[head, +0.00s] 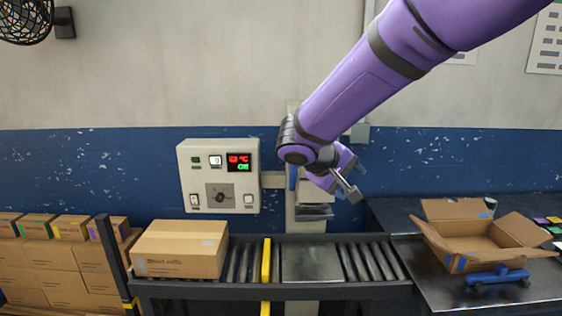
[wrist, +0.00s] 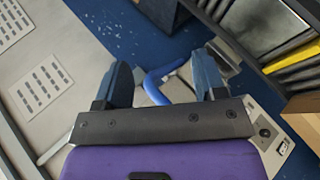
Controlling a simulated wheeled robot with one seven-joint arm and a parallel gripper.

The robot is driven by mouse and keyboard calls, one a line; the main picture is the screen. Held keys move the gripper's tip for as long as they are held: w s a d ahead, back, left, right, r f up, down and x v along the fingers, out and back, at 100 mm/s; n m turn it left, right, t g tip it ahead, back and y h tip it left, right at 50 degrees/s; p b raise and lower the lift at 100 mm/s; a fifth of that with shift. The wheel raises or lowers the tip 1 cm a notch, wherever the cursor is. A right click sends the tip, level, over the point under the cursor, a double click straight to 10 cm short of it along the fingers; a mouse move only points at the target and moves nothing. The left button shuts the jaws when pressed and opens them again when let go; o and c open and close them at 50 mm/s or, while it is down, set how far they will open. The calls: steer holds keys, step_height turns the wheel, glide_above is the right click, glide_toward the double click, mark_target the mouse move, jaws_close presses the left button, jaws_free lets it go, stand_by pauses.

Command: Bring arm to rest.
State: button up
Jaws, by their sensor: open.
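My purple arm reaches in from the top right in the head view. My gripper (head: 345,187) hangs in the air in front of the wall, above the roller conveyor (head: 310,262). In the wrist view my gripper (wrist: 163,88) has its two dark blue-grey fingers spread apart. Nothing is held between them. A blue curved tube (wrist: 155,84) shows behind the gap between the fingers.
A control box (head: 219,175) with a red and green display is on the wall. A closed carton (head: 181,249) sits on the conveyor's left end, by a yellow bar (head: 266,262). An open carton (head: 470,240) and a blue tool (head: 498,277) are on the right table.

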steer(key=s+d+r+m+g+y, duration=0.1)
steer(key=s+d+r+m+y, duration=0.15)
steer(key=s+d, duration=0.65)
steer(key=s+d+r+m+g+y, duration=0.1)
steer(key=s+d+r+y, duration=0.25)
steer(key=s+d, duration=0.45)
steer(key=s+a+m+t+y, duration=0.1)
steer(key=s+t+y, duration=0.1)
steer(key=s, duration=0.9)
steer(key=shift+s+a+r, duration=0.15)
steer(key=shift+s+r, duration=0.1)
steer(key=shift+r, duration=0.05)
stand_by(0.3)
